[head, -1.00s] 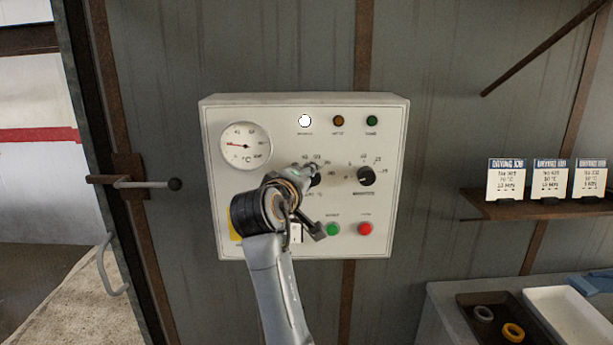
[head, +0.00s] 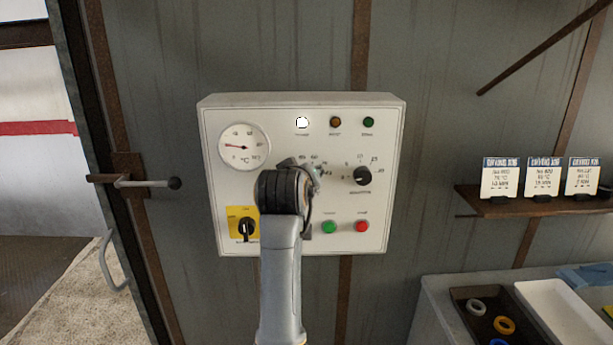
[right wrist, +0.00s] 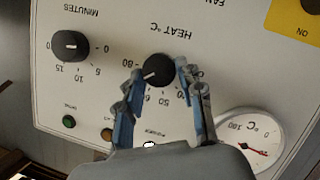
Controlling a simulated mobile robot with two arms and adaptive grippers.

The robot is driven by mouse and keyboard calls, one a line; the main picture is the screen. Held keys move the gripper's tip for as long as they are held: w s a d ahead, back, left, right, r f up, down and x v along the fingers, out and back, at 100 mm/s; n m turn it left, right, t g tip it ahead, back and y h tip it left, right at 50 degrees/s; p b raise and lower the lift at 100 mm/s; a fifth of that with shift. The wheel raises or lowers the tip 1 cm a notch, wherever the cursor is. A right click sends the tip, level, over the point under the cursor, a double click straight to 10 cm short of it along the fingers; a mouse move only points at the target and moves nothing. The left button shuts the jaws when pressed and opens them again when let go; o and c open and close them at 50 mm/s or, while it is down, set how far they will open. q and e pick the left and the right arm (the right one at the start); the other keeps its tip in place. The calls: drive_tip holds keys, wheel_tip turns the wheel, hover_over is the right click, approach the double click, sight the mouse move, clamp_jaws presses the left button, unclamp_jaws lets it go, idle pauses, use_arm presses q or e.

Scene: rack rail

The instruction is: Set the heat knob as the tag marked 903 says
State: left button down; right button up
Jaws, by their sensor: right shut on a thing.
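The black heat knob (right wrist: 157,68) is between the fingers of my right gripper (right wrist: 160,72) in the right wrist view, where the panel appears upside down. The gripper is shut on the knob. The knob's white pointer line aims between the 80 and about the 60 marks; a finger hides part of the scale. In the head view my right arm covers the knob. Three drying-job tags stand on a shelf at right: a left tag (head: 501,178), a middle tag (head: 543,177) and a right tag (head: 582,176). Their small print is hard to read. My left gripper is not in view.
The white control panel (head: 300,101) also carries a minutes knob (head: 362,176), a green button (head: 329,227), a red button (head: 362,226), a yellow-plated switch (head: 246,228) and a temperature gauge (head: 243,145). A lever (head: 150,184) sticks out at left. Trays lie at lower right.

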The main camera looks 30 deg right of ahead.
sight(310, 136)
drive_tip(key=shift+f, duration=0.2)
drive_tip(key=o, duration=1.2)
drive_tip(key=shift+c, duration=0.2)
drive_tip(key=shift+r, duration=0.1)
drive_tip(key=shift+r, duration=0.1)
wheel_tip(310, 136, up, 10)
drive_tip(key=shift+f, duration=0.1)
drive_tip(key=shift+f, duration=0.15)
